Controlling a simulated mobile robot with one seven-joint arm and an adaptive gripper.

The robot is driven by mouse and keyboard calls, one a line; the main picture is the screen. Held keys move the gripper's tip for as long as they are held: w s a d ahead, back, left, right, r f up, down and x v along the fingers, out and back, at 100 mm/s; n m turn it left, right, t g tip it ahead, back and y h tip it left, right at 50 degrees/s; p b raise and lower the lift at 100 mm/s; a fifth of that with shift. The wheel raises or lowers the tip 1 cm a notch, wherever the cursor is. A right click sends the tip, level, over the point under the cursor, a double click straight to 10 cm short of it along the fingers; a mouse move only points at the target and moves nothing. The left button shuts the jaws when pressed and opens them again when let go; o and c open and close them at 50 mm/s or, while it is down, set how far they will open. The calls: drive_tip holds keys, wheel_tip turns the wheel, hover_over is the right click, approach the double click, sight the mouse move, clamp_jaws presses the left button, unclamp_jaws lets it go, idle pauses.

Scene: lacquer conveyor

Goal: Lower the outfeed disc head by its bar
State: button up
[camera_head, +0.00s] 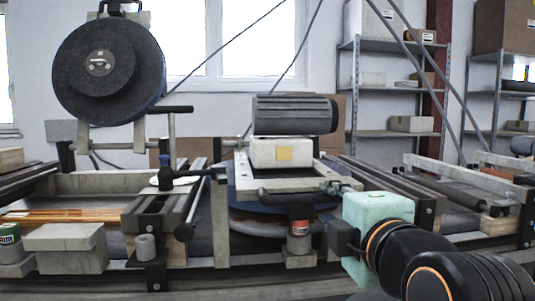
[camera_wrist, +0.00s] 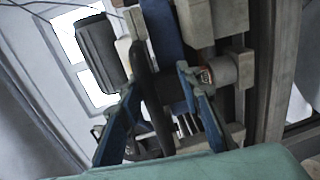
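Two disc heads show in the head view. One (camera_head: 70,75) stands raised at the upper left, its dark round face towards me. The other, with a grey motor (camera_head: 295,115) and white box, lies level at the centre over a flat disc. A dark bar (camera_head: 290,197) crosses this head's front. I cannot tell which head is the outfeed one.
Conveyor rails (camera_head: 380,175) run on both sides of the central head. A lever with a dark knob (camera_head: 185,232) and a grey block (camera_head: 65,240) stand at the front left. Shelves (camera_head: 395,134) are against the back wall.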

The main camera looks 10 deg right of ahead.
drive_tip(key=shift+a+r, duration=0.1)
drive_tip(key=shift+r, duration=0.1)
drive_tip(key=shift+s, duration=0.45)
drive_tip(key=s, duration=0.8)
drive_tip(key=shift+s+r, duration=0.1)
